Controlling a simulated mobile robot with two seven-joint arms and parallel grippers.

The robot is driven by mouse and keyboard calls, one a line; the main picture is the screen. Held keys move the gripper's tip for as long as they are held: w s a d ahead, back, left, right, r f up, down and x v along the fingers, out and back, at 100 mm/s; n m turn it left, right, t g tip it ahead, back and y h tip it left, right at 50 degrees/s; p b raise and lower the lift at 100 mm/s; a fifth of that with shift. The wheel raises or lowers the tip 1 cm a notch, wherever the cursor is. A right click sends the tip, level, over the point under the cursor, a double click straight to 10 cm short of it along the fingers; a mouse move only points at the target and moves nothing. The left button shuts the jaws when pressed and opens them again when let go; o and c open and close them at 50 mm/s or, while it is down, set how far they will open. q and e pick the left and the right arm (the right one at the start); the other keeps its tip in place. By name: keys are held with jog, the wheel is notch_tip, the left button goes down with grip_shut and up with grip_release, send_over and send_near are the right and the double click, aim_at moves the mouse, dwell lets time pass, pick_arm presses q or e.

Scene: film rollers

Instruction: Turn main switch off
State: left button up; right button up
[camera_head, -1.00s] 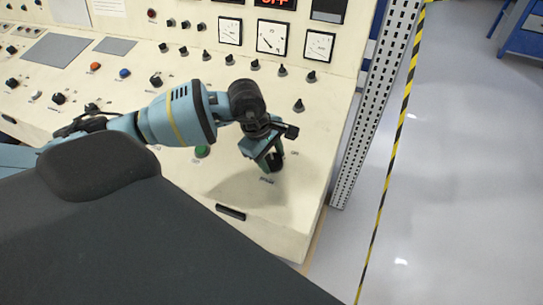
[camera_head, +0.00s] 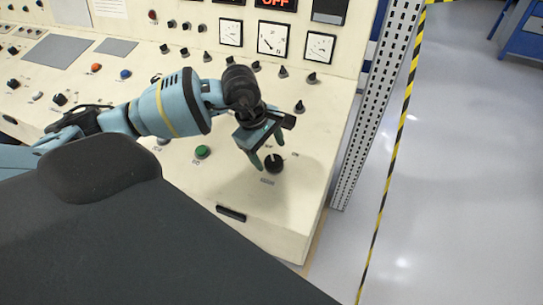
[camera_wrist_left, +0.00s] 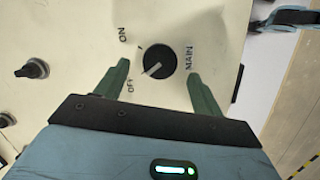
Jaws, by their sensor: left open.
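The main switch is a round black knob (camera_head: 273,163) near the right front of the cream control panel. It also shows in the left wrist view (camera_wrist_left: 159,62), with ON, OFF and MAIN printed around it. Its white pointer line points toward the OFF label. My left gripper (camera_head: 268,153) is open and empty, just above and behind the knob in the head view. In the left wrist view its two green fingers (camera_wrist_left: 160,70) stand either side of the knob, apart from it. My right gripper is not in view.
A green button (camera_head: 202,152) sits left of the knob. Several small black knobs and dial gauges (camera_head: 272,39) are behind, under a red display reading OFF (camera_head: 272,2). A perforated metal post (camera_head: 372,105) stands at the panel's right edge; open floor lies beyond.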

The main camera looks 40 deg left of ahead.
pick_arm(q)
jog(key=shift+v, duration=2.15)
